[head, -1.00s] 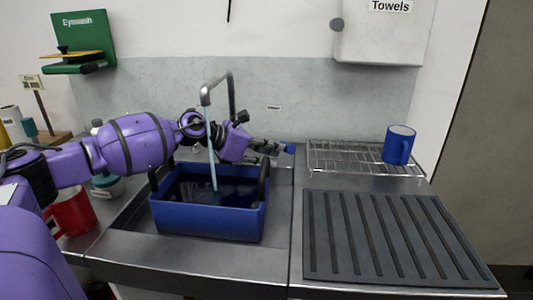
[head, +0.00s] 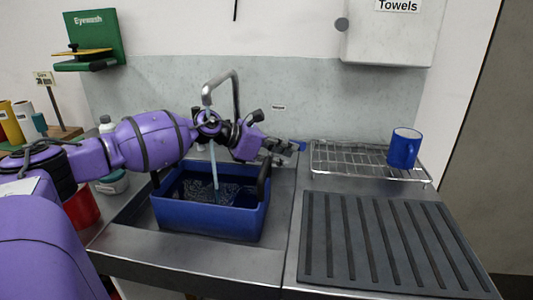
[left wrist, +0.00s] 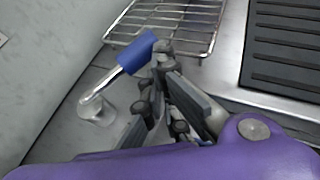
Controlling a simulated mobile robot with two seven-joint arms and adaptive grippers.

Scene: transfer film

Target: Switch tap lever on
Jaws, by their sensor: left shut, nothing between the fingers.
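The tap (head: 222,80) has a grey curved spout, and a pale stream of water (head: 214,165) runs from it into the blue basin (head: 208,217). The tap lever (left wrist: 137,52) has a blue grip on a metal stem rising from a round base (left wrist: 95,110). Its blue end also shows in the head view (head: 299,146), right of my left gripper (head: 284,147). That gripper is shut and empty, its fingertips (left wrist: 162,48) right beside the blue grip; I cannot tell whether they touch. My right gripper is out of view.
A wire rack (head: 350,160) holds a blue mug (head: 403,148) at the right. A dark ribbed mat (head: 385,240) lies in front. A red mug (head: 82,208) stands left, partly behind my arm. A towel dispenser (head: 388,35) hangs above the rack.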

